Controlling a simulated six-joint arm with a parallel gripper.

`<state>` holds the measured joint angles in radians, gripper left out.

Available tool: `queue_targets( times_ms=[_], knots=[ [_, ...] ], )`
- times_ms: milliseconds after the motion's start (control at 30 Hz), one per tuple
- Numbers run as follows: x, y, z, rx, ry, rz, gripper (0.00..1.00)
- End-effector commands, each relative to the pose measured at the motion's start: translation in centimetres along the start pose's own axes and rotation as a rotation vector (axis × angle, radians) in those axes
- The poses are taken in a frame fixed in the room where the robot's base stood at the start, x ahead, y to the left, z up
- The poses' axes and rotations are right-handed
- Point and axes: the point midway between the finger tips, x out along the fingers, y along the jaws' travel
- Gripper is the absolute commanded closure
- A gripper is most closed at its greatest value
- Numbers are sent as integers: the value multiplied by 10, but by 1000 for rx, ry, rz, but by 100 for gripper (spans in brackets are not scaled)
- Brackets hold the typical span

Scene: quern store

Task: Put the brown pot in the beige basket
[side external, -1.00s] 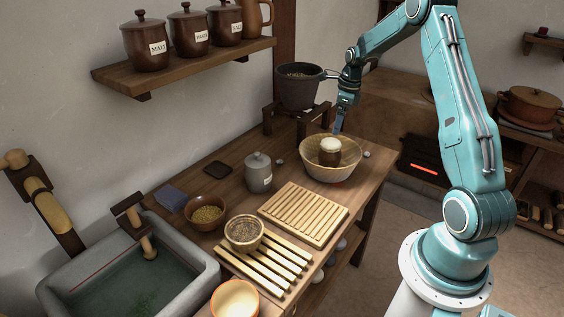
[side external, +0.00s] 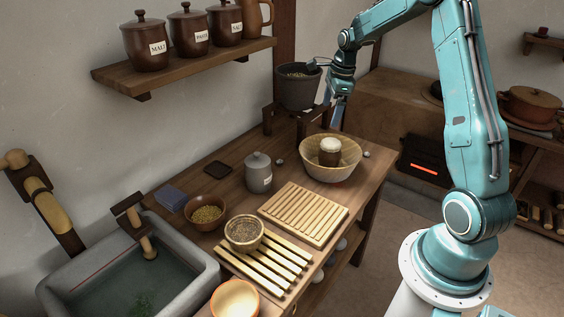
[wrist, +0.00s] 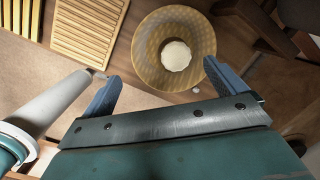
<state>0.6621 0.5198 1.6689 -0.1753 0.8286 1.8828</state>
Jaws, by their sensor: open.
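The brown pot (side external: 330,155) with a pale top stands upright inside the beige basket (side external: 345,173) on the wooden bench. In the wrist view the pot's pale round top (wrist: 176,56) lies near the middle of the basket (wrist: 147,52). My gripper (side external: 338,115) is above the basket's back side, apart from pot and basket. In the wrist view its blue fingers (wrist: 158,85) are spread wide with nothing between them. The pot's base is hidden by the basket's near wall.
A dark grain-filled pot on a stand (side external: 300,92) is close beside my gripper. A grey lidded jar (side external: 258,174), a slatted board (side external: 303,214) and a bowl (side external: 206,213) stand on the bench. A stone sink (side external: 205,270) is front left.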

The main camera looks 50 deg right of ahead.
Motion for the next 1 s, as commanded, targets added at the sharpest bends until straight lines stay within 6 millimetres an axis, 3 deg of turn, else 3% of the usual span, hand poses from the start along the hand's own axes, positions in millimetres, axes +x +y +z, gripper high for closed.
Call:
queue_targets(
  times_ms=[200, 500, 767, 1000],
  knots=[
    [-53, 45, 39, -346, 0, -49, 3],
    [-109, 118, 71, -821, 13, -112, 3],
    [-144, 185, 81, -1229, 33, -173, 3],
    [-164, 246, 76, -1600, 63, -234, 3]
  ],
)
